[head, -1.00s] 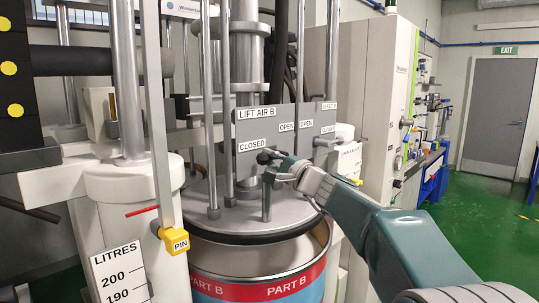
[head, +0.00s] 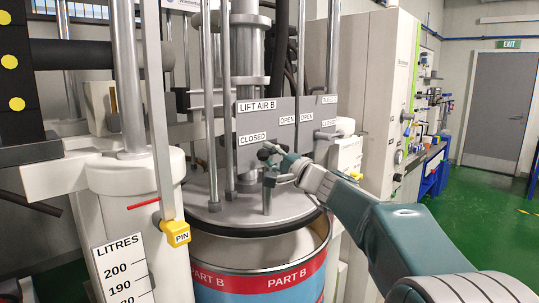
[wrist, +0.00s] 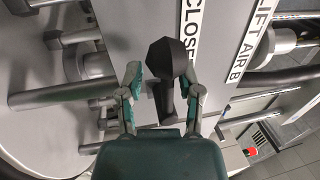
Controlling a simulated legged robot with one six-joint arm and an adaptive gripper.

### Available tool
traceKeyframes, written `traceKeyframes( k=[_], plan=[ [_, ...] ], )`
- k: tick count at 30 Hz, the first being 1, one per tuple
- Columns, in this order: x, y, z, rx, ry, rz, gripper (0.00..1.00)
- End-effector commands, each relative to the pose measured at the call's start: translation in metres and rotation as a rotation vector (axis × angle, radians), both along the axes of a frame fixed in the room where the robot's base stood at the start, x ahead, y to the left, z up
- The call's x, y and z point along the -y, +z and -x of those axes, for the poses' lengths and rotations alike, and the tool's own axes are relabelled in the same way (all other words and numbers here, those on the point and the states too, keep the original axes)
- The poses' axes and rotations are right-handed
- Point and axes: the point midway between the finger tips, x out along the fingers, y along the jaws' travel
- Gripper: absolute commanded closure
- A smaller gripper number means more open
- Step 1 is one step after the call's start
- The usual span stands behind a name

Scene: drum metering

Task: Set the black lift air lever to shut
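The black lift air lever has a faceted black knob (wrist: 167,58), seen between my two fingers in the wrist view. In the head view the knob (head: 265,153) is just below and right of the CLOSED label (head: 255,139) on the grey LIFT AIR B panel (head: 262,118). My gripper (head: 274,166) is at the lever, its fingers partly overlapping it there. In the wrist view my gripper (wrist: 163,82) is open, with one finger on each side of the knob. A gap shows on the left; contact on the right cannot be told. The lever's pivot is hidden.
A second OPEN label (head: 306,118) and another valve sit right of the lever. Vertical steel rods (head: 225,100) rise left of the panel. The drum (head: 262,270) with its metal lid is below.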

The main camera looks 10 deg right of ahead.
Motion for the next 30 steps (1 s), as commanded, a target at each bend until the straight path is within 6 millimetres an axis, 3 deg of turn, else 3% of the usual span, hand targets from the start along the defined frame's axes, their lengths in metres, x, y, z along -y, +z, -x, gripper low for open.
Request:
traceKeyframes(
  k=[11,24,30],
  plan=[
    [0.004,0.002,0.003,0.005,-0.003,-0.002,0.49],
    [0.052,-0.015,0.069,0.003,-0.006,-0.001,0.49],
    [0.067,-0.022,0.090,0.002,-0.004,-0.001,0.49]
  ],
)
